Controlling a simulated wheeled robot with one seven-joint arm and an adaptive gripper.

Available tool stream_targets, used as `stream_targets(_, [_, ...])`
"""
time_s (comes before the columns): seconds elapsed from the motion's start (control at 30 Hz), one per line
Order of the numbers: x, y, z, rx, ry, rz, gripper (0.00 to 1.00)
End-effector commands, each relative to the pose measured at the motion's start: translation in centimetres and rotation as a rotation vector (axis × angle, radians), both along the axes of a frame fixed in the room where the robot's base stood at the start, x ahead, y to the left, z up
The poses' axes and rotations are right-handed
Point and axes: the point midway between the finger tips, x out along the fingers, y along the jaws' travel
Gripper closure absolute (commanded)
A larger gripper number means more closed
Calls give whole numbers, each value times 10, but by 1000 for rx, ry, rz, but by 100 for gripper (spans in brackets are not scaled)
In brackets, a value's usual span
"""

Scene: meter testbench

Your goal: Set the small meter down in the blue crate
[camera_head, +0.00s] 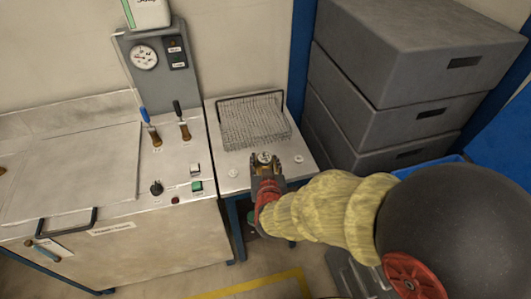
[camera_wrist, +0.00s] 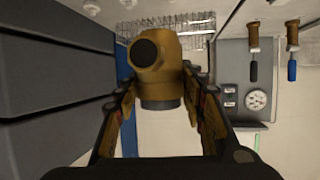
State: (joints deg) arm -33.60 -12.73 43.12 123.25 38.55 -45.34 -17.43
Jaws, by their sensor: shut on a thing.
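The small meter (camera_head: 264,157) is a brassy body with a pale round face, seen at the tip of my arm in the head view. My gripper (camera_head: 266,170) is shut on it and holds it over the front of the small metal table. In the wrist view the meter (camera_wrist: 165,70) sits between the two fingers of my gripper (camera_wrist: 163,95), with a dark round end towards the camera. A blue rim (camera_head: 425,165), probably the blue crate's, shows behind my arm at the right. Most of it is hidden, so I cannot see inside.
Stacked grey boxes (camera_head: 385,100) stand to the right. The metal bench (camera_head: 75,205) with a gauge panel (camera_head: 158,65) and levers is on the left.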

Motion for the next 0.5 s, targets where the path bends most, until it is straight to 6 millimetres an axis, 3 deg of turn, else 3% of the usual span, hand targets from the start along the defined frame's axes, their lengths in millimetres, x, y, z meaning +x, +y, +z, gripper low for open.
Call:
stream_targets(0.3, [-12,-3,5,-1,-1,-4,100])
stream_targets(0.5, [3,-37,-17,-3,3,-37,100])
